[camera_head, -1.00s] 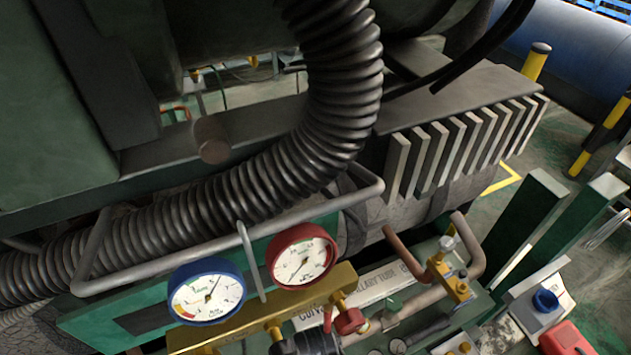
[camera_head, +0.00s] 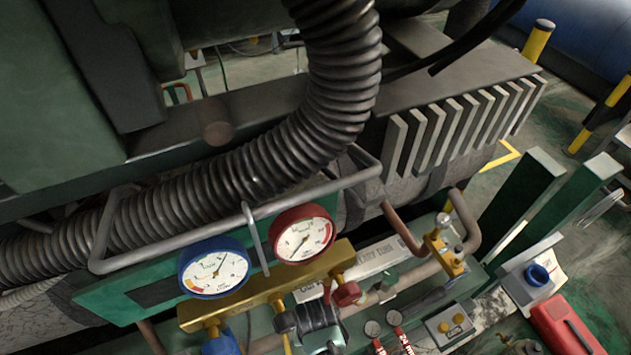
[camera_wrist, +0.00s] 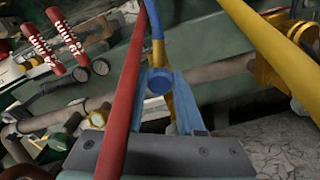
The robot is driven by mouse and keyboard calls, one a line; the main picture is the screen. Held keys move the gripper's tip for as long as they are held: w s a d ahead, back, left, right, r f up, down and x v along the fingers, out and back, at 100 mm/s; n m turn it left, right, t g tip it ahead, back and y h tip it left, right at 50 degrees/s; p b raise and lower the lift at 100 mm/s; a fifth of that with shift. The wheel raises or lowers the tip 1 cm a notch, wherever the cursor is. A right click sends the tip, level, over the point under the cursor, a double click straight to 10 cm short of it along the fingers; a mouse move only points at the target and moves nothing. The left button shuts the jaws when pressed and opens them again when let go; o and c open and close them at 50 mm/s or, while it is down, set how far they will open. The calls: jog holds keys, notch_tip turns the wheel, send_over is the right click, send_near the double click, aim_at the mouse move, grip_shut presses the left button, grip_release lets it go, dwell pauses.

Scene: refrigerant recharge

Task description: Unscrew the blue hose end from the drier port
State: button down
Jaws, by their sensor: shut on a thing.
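In the wrist view my gripper (camera_wrist: 166,92) has its light blue fingers closed around the blue hose end (camera_wrist: 158,82). A blue and yellow length (camera_wrist: 156,40) shows just above that end. The drier port cannot be made out; the fingers and the hose end cover that area. A red hose (camera_wrist: 128,90) runs lengthwise in front of my gripper's left side.
A yellow hose (camera_wrist: 275,52) crosses at the right of the wrist view, and red-handled tools (camera_wrist: 70,48) lie at upper left. The head view shows a blue gauge (camera_head: 214,267) and red gauge (camera_head: 303,235) on a brass manifold (camera_head: 262,292), below a thick ribbed hose (camera_head: 300,140).

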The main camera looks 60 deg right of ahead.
dwell(0.3)
jog(key=shift+r+n+p, duration=0.1)
jog(key=shift+n+p, duration=0.45)
jog(key=shift+n, duration=1.25)
jog(key=shift+n+p, duration=0.55)
jog(key=shift+n, duration=0.15)
jog(key=shift+r+p, duration=2.45)
jog(key=shift+p, duration=0.1)
